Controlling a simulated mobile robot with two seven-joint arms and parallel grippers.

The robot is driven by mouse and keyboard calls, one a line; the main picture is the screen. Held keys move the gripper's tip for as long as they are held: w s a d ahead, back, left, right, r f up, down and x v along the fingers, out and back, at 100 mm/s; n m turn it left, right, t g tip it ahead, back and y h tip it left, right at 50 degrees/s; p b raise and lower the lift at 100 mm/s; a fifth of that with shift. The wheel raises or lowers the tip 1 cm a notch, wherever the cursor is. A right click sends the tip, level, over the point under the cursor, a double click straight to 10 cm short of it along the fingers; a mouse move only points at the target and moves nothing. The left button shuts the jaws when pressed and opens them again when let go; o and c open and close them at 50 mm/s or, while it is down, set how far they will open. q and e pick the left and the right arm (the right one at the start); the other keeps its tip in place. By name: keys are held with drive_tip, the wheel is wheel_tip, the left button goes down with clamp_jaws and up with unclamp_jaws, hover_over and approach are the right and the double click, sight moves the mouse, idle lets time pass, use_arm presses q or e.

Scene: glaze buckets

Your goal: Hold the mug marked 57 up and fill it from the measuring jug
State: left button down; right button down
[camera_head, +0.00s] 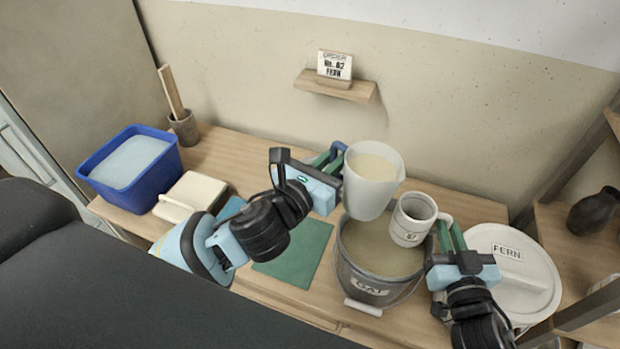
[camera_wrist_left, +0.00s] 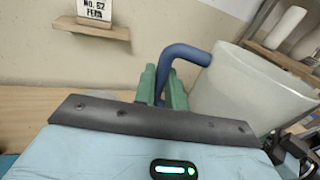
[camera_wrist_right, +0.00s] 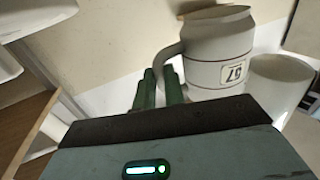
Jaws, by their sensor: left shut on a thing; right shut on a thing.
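The translucent measuring jug (camera_head: 368,193) holds pale cream glaze and is nearly upright over the back of the bucket. My left gripper (camera_head: 334,162) is shut on its blue handle, also seen in the left wrist view (camera_wrist_left: 184,54). The light grey mug (camera_head: 405,232) hangs over the bucket, just right of and lower than the jug. My right gripper (camera_head: 447,236) is shut on the mug's handle. The mug's label shows in the right wrist view (camera_wrist_right: 234,72), but its digits are hard to read surely. How full the mug is, I cannot tell.
A dark bucket (camera_head: 372,292) of glaze, labelled OAT, stands below both vessels. A white lid marked FERN (camera_head: 515,285) lies at right. A blue tub (camera_head: 128,139), a white block-like container (camera_head: 190,195) and a green mat (camera_head: 298,255) are at left. A FERN card (camera_head: 334,65) stands on a wall shelf.

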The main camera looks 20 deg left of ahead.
use_arm(q)
drive_tip(key=w+d+r+h, duration=0.1)
drive_tip(key=w+r, duration=0.2)
drive_tip(key=r, duration=0.1)
drive_tip(key=w+d+r+m+h, duration=0.1)
drive_tip(key=w+d+r, duration=0.1)
drive_tip(key=w+r, duration=0.2)
drive_tip(key=shift+w+d, duration=0.15)
drive_tip(key=shift+d, duration=0.1)
idle(0.8)
drive_tip(key=shift+f, duration=0.1)
drive_tip(key=m, duration=0.2)
drive_tip(key=a+f+m, duration=0.1)
drive_tip(key=shift+w+m+h, duration=0.25)
drive_tip(key=shift+m+h, duration=0.05)
idle(0.9)
idle(0.4)
